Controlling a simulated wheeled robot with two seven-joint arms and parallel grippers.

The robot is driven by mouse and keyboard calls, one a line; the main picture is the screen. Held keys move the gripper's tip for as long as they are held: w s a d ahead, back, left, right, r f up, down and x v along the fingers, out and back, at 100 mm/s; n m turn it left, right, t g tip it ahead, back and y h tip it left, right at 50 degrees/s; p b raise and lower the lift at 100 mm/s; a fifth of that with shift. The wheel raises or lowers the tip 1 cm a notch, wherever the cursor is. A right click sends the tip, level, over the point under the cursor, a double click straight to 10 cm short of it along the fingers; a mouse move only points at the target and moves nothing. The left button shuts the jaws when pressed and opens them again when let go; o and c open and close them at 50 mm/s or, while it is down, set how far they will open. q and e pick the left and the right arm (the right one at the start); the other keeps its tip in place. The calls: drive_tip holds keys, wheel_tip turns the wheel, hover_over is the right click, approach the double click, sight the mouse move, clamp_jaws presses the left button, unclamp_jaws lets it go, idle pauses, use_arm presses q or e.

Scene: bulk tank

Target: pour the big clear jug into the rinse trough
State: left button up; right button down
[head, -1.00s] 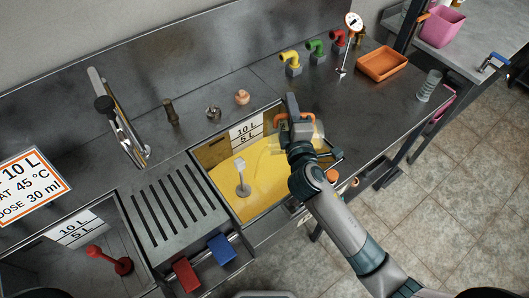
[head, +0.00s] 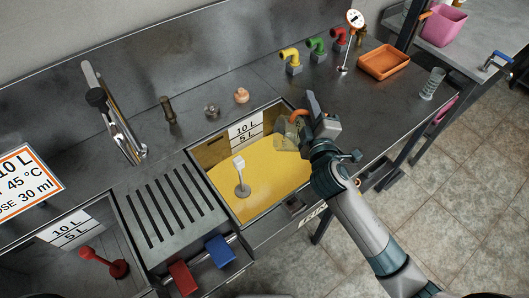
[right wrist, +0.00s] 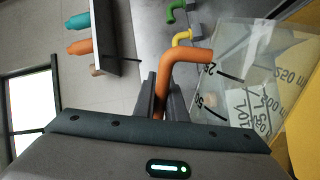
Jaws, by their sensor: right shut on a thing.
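The big clear jug (head: 287,137) is over the right part of the trough with yellow liquid (head: 262,180), by its back right corner. That trough's front edge bears lettering starting "RIN" (head: 313,218). My right gripper (head: 308,116) is shut on the jug's orange handle (head: 299,117). In the right wrist view the fingers (right wrist: 161,98) close on the handle (right wrist: 180,85), and the clear wall (right wrist: 240,65) carries volume marks. The jug looks tilted; I cannot tell how much it holds. My left gripper is out of view.
A grey-white standpipe plug (head: 241,178) stands in the yellow liquid. A second trough with a red plug (head: 118,267) is at the lower left, past a slotted drainboard (head: 176,205). An orange tray (head: 384,62) and a clear beaker (head: 432,84) stand on the right counter.

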drive_tip(key=shift+d, duration=0.4)
drive_tip(key=shift+w+d+m, duration=0.1)
drive_tip(key=shift+d+m, duration=0.55)
drive_tip(key=shift+m, duration=0.25)
drive_tip(key=w+d+f+m, duration=0.1)
drive_tip(key=d+f+m, duration=0.3)
drive_tip(key=d+m, duration=0.6)
drive_tip(key=shift+f+m+p, duration=0.15)
drive_tip(key=shift+m+p, duration=0.15)
drive_tip(key=shift+m, duration=1.2)
drive_tip(key=shift+d, duration=0.1)
